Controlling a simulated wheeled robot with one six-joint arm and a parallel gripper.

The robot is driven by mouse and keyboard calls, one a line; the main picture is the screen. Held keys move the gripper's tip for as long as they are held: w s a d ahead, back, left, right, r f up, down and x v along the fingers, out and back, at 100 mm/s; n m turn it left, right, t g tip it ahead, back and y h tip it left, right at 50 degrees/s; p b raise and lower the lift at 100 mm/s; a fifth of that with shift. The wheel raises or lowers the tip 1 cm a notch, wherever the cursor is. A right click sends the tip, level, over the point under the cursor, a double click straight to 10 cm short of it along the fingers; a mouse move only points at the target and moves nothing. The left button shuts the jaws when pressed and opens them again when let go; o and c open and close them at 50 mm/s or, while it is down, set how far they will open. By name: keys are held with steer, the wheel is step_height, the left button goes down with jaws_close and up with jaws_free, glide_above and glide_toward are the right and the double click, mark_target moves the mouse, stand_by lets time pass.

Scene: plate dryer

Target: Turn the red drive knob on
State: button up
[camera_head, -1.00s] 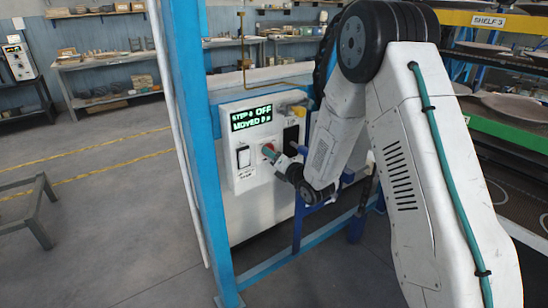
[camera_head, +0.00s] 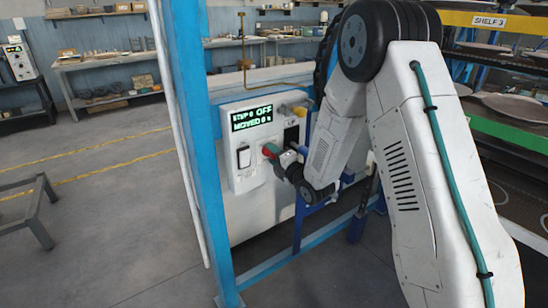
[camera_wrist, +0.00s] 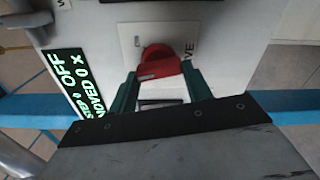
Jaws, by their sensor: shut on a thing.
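The red drive knob (camera_wrist: 158,65) sits on a white plate on the machine's white front panel, and part of it is hidden between the fingers. The two green fingers of my gripper (camera_wrist: 160,78) are shut on the knob, one on each side. In the head view only a sliver of the red knob (camera_head: 266,152) shows beside my gripper (camera_head: 273,151). The green display (camera_head: 251,118) above the knob reads OFF on its top line. The same display (camera_wrist: 78,82) is at the left in the wrist view.
A white rocker switch (camera_head: 243,157) is left of the knob. A blue upright post (camera_head: 193,130) stands left of the panel, close to it. A blue rail (camera_head: 270,264) runs low in front. Shelves with round plates (camera_head: 510,103) stand at the right.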

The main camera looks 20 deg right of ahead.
steer(key=m, duration=0.5)
steer(key=shift+r+m, duration=0.15)
steer(key=shift+m, duration=0.15)
steer(key=m, duration=0.5)
steer(key=shift+d+m, duration=0.1)
steer(key=shift+m, duration=0.2)
steer(key=o, duration=1)
steer(key=shift+r, duration=0.1)
steer(key=shift+v, duration=3.9)
steer(key=shift+m, duration=0.3)
